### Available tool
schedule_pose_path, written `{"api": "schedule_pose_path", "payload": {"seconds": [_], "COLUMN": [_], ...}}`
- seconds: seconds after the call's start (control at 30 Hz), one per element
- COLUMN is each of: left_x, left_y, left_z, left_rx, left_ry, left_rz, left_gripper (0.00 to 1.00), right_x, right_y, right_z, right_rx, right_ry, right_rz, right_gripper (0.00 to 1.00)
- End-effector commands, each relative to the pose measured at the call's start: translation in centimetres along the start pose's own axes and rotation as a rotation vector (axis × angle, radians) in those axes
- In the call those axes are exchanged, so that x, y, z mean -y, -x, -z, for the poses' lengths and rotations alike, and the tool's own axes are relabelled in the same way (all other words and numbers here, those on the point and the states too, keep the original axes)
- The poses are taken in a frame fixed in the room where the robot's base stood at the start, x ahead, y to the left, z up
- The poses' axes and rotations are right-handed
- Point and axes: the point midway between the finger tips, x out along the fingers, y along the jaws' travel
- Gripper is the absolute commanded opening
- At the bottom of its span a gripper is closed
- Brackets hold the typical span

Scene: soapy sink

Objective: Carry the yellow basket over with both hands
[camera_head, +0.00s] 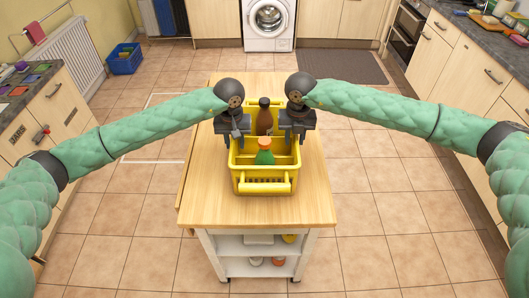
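The yellow basket (264,185) sits on the wooden top of a small cart. It holds a brown bottle (264,122) at the back and a green bottle with an orange cap (265,156) nearer the front. My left gripper (236,145) points down at the basket's left rim, toward the back. My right gripper (298,144) points down at the right rim, opposite it. The fingertips are small and dark against the rims, so whether they are closed on them is hard to see.
The wooden cart top (290,208) has bare room in front of the basket. Shelves below hold several items. A counter (28,95) stands at the left, with more counters along the right. A blue crate (124,59) and a washing machine (269,22) are at the back. Tiled floor surrounds the cart.

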Motion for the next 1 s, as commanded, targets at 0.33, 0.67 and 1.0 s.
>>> {"api": "schedule_pose_path", "payload": {"seconds": [0.33,0.67,1.0], "left_x": [0.01,0.03,0.04], "left_y": [0.02,0.04,0.05], "left_z": [0.01,0.02,0.02], "left_rx": [0.000,0.000,0.000], "left_ry": [0.000,0.001,0.001], "left_rz": [0.000,0.000,0.001], "left_gripper": [0.00,0.00,0.00], "right_x": [0.01,0.02,0.02], "right_y": [0.00,0.02,0.03], "right_z": [0.00,0.00,-0.01], "right_rx": [0.000,0.000,0.000], "right_ry": [0.000,0.000,0.000], "right_rz": [0.000,0.000,0.000], "right_gripper": [0.00,0.00,0.00]}}
